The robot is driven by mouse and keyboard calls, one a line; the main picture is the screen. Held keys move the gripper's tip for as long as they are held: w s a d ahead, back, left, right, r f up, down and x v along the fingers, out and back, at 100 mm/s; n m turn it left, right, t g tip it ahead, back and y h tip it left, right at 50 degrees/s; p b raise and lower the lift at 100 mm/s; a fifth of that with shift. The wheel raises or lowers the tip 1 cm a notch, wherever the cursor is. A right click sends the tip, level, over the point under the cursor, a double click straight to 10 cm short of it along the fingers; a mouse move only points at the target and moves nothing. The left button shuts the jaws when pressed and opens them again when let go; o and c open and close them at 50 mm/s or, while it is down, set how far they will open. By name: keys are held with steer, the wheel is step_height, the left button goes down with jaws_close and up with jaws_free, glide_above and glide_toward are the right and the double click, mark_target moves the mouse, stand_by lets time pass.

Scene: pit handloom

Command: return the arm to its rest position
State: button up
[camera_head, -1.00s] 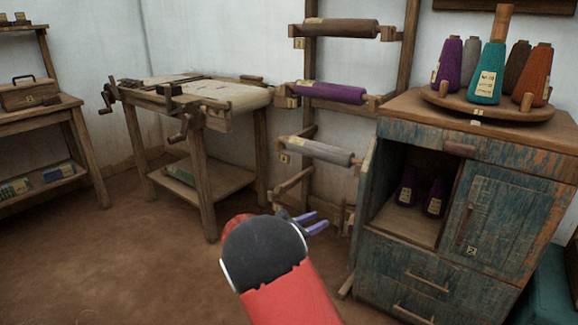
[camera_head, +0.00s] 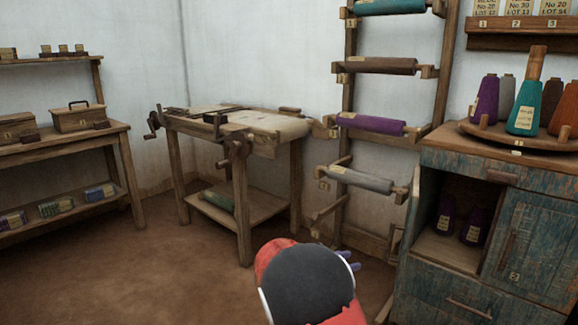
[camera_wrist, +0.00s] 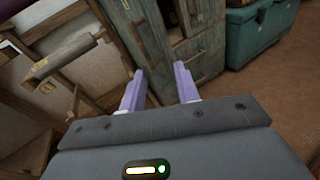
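My arm with its red and black links reaches in from the bottom of the head view. My gripper's purple fingers (camera_head: 347,260) show just past the dark joint, low in front of the wall rack. In the wrist view my gripper (camera_wrist: 160,88) has its two purple fingers spread apart with nothing between them. The fingers point toward the lower part of the worn blue cabinet (camera_wrist: 185,40).
The blue cabinet (camera_head: 540,240) stands at the right, with an open compartment. The roll rack (camera_head: 347,100) is on the wall. A wooden workbench (camera_head: 242,200) and shelf table (camera_head: 130,170) stand left. Brown floor (camera_head: 130,270) is clear. A teal chest (camera_wrist: 258,35) shows in the wrist view.

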steer(key=s+d+r+m+g+y, duration=0.25)
steer(key=s+d+m, duration=0.2)
steer(key=s, duration=0.35)
steer(key=s+d+r+m+g+y, duration=0.1)
steer(key=s+d+m+g+y, duration=0.25)
steer(key=s+m, duration=0.3)
steer(key=s+a+r+m+t+y, duration=0.1)
steer(key=s+a+m+t+y, duration=0.1)
steer(key=s, duration=0.7)
steer(key=s+a+r+m+t+y, duration=0.1)
steer(key=s+a+m+y, duration=0.4)
steer(key=s, duration=0.5)
steer(key=m+t+y, duration=0.1)
steer(key=m+y, duration=0.1)
steer(key=m, duration=0.1)
steer(key=shift+s+r+m+t, duration=0.15)
steer(key=shift+r+m+t, duration=0.15)
steer(key=shift+m, duration=0.1)
